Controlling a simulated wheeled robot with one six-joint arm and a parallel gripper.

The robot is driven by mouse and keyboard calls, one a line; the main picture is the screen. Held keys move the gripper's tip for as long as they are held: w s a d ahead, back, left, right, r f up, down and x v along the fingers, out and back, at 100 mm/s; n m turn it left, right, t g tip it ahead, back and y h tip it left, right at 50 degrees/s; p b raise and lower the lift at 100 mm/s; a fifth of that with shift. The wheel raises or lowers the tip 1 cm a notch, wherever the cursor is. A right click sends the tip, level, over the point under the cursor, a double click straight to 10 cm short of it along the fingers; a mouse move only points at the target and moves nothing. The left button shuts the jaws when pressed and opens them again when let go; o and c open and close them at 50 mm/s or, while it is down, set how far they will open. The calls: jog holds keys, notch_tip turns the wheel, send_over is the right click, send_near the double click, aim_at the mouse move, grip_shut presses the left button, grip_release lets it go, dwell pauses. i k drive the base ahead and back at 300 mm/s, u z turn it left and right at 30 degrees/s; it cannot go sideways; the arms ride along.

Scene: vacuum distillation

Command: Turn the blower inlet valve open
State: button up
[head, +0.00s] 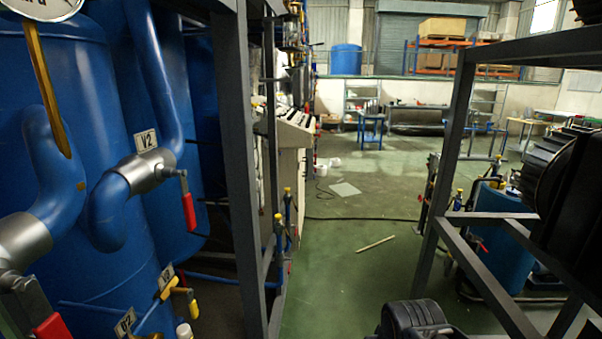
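Valves sit on the blue pipes and tanks at the left. One grey valve body (146,170) has a red lever (188,207) hanging down and a tag (146,140) reading V2 above it. A second grey valve body (22,244) at the left edge has a red lever (52,327), partly cut off by the bottom edge. Smaller valves with yellow handles (168,284) show low down beside two more tags. I cannot tell which of these, if any, is the blower inlet valve. My gripper is not in view.
A dark steel frame post (238,150) stands right of the blue tanks (75,110). Another frame (450,150) with black ribbed machinery (570,185) is at the right. A black ribbed object (415,318) is at the bottom. Green floor (345,265) between is mostly clear, with a stick (375,244).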

aim_at(187, 201)
jog(key=u, duration=1.05)
jog(key=k, duration=0.2)
jog(key=u, duration=0.3)
